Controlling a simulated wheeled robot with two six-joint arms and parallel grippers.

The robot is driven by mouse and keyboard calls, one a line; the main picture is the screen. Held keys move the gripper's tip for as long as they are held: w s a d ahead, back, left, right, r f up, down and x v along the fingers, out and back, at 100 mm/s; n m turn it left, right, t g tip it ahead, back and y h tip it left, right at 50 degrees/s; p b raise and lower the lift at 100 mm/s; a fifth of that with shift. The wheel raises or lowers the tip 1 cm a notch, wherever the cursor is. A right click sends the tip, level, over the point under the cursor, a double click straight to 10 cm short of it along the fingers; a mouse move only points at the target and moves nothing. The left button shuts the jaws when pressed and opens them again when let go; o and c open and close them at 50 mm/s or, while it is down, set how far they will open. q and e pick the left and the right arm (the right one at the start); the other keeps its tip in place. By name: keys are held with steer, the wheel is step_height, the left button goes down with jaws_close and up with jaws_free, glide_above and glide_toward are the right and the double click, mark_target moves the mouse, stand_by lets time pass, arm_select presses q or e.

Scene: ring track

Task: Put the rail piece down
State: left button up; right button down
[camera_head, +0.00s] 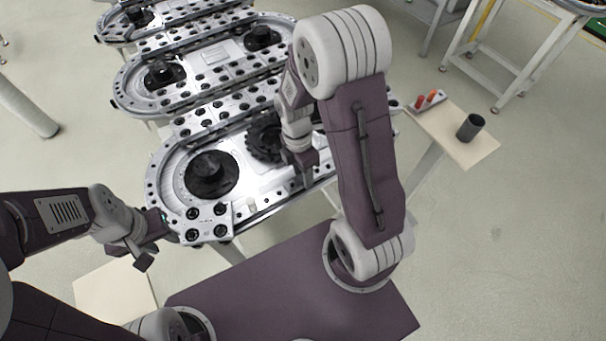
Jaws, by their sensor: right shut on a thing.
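The nearest ring track (165,180) is a silver oval with a black round hub at its left end. A slim metal rail piece (272,206) lies along its near straight side. My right gripper (307,180) reaches down over this side, shut on the rail piece. My forearm hides the track's right end. Whether the rail piece touches the track bed cannot be told. My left gripper (156,243) is open and empty, just off the track's near left corner, by a plate with black round holes (207,222).
More ring tracks (150,72) stand behind the nearest one. A small side table (470,150) on the right holds a dark cup (470,127) and a small rack with red and orange items (428,100). A pale board (112,290) is at the lower left.

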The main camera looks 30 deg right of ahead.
steer(key=shift+f, duration=0.35)
steer(key=shift+f, duration=0.15)
steer(key=c, duration=0.9)
jaws_free()
steer(key=shift+o, duration=0.2)
step_height(320, 180, up, 12)
steer(key=w+p, duration=0.1)
steer(key=w, duration=0.1)
steer(key=s+a+f+m+t, duration=0.1)
steer(key=s+f+m, duration=0.1)
steer(key=m, duration=0.7)
steer(key=s+a+f+m+t, duration=0.1)
steer(key=s+m, duration=0.3)
steer(key=m, duration=0.6)
steer(key=shift+a+f+t, duration=0.15)
steer(key=shift+f+t, duration=0.25)
steer(key=shift+f, duration=0.1)
steer(key=shift+s, duration=0.1)
